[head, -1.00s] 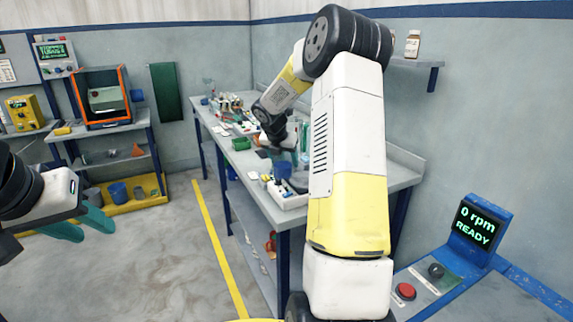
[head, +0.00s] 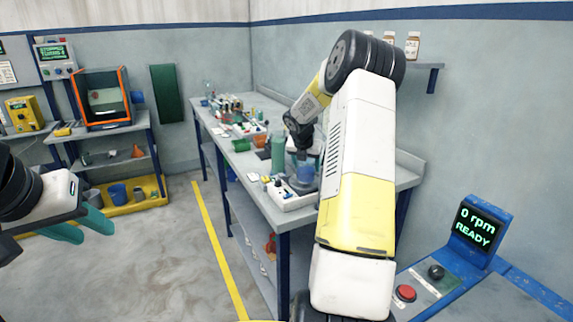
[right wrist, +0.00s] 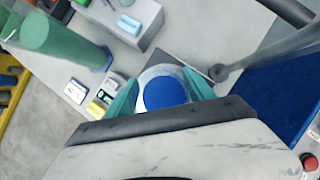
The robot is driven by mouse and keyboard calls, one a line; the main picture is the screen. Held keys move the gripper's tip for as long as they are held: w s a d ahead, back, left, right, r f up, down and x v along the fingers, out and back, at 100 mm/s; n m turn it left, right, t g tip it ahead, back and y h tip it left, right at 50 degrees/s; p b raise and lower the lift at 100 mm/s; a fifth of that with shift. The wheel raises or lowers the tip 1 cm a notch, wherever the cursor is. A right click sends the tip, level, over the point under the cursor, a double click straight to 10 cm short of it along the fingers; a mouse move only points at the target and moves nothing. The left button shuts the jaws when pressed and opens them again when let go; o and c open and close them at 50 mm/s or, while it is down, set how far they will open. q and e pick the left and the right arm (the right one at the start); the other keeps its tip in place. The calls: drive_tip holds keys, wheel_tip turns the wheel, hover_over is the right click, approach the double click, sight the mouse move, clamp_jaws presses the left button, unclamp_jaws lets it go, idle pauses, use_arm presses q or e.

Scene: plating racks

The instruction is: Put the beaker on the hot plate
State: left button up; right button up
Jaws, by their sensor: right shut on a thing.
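The beaker (head: 305,176) holds blue liquid and stands upright at the near end of the long bench. In the right wrist view the beaker (right wrist: 165,92) sits between the two green fingers of my right gripper (right wrist: 160,95), which is shut on it. My right gripper (head: 303,158) also shows in the head view, partly behind my forearm. My left gripper (head: 80,228) is open and empty.
A tall green cylinder (head: 278,152) stands left of the beaker, also large in the right wrist view (right wrist: 48,32). Small items (right wrist: 100,102) lie beside the hot plate. A 0 rpm display (head: 475,227) is at right.

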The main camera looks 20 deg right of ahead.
drive_tip(key=o, duration=1.3)
drive_tip(key=shift+f, duration=0.1)
drive_tip(key=shift+c, duration=0.2)
drive_tip(key=v, duration=0.3)
drive_tip(key=shift+w+d, duration=0.1)
drive_tip(key=s+a+r+m+y, duration=0.2)
drive_tip(key=s+a+r+m, duration=0.3)
drive_tip(key=s+a+m, duration=0.4)
drive_tip(key=s+a+r+m+t+y, duration=0.1)
drive_tip(key=s+a+r+m+y, duration=0.1)
drive_tip(key=s+a+r+m, duration=0.3)
drive_tip(key=s+a+r+m+y, duration=0.2)
drive_tip(key=s+a+r+m, duration=0.2)
drive_tip(key=s+a+m, duration=0.9)
drive_tip(key=s, duration=0.9)
drive_tip(key=shift+r+t, duration=0.3)
drive_tip(key=shift+r, duration=0.1)
